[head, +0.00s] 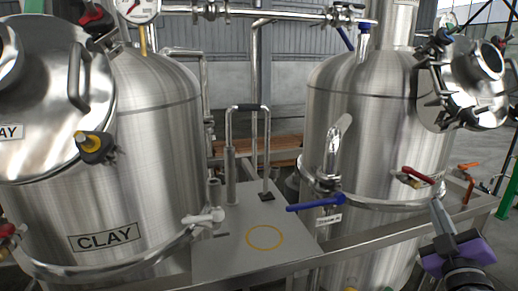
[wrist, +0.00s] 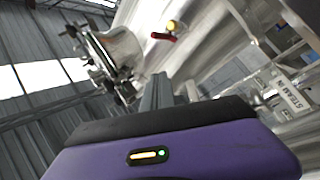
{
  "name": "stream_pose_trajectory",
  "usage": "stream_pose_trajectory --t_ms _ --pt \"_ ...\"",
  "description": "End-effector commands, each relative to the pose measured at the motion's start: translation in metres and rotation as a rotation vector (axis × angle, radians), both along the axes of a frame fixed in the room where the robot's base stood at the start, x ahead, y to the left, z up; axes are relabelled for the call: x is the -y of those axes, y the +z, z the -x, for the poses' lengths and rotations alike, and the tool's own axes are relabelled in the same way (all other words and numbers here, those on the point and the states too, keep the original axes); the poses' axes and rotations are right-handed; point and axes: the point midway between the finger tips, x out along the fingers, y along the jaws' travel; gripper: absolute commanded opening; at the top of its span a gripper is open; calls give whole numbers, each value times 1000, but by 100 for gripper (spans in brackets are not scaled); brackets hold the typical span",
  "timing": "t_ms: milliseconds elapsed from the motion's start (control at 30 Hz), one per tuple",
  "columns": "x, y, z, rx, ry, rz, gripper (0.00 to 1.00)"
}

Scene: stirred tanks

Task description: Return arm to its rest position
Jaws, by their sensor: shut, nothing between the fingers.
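My gripper (head: 438,208) is at the lower right in the head view, its purple housing below and its grey fingers pointing up. The fingers are together with nothing between them. They stand in front of the right tank (head: 345,125), near its lower right side; I cannot tell the exact gap. In the wrist view my gripper (wrist: 160,82) points away past the purple housing, with a tilted tank and its hatch beyond. Most of my arm is out of view.
The left tank (head: 150,120) is labelled CLAY. Blue valve handle (head: 318,203), red valve handle (head: 418,175) and orange valve handle (head: 469,166) project around the right tank. A steel rail (head: 390,233) runs along the front. A plate with a yellow ring (head: 264,237) lies between the tanks.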

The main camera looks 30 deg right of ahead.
Motion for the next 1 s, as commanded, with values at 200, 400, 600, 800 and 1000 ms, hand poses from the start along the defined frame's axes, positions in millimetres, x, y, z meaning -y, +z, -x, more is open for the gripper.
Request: stream_pose_trajectory --t_ms 200,400,600,800,1000 --pt "-93 -59 5 210 187 -283 0" --pt "-176 -101 25 300 347 -518 0" --pt "-253 -135 60 297 486 -732 0" --pt "-318 -162 109 190 595 -901 0" --pt "-360 -189 161 -14 659 -982 0"
